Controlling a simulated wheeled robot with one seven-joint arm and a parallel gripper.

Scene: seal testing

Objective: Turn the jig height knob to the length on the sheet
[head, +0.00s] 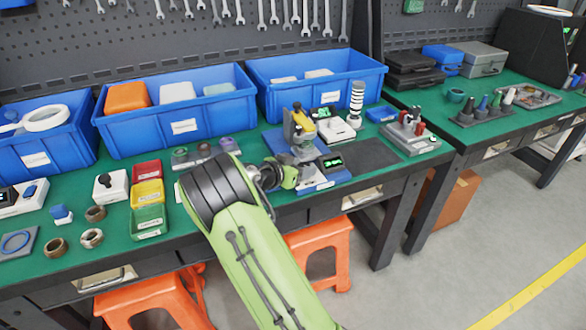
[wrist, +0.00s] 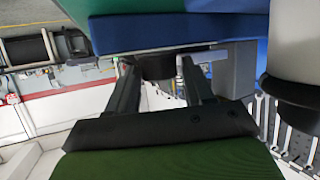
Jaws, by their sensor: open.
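The jig (head: 301,132), with a yellow upper part on a blue base (head: 320,184), stands at the front of the green bench in the head view. A small black display with green digits (head: 333,162) sits on that base; the digits are too small to read. My gripper (wrist: 160,75) is open, its two dark fingers reaching toward the jig. A dark round part (wrist: 157,66), perhaps the height knob, shows between the fingertips under a blue slab (wrist: 180,32). I cannot tell whether the fingers touch it. I cannot make out the sheet.
Blue bins (head: 178,112) line the back of the bench. A dark mat (head: 370,156) is clear. Orange stools (head: 318,245) stand below.

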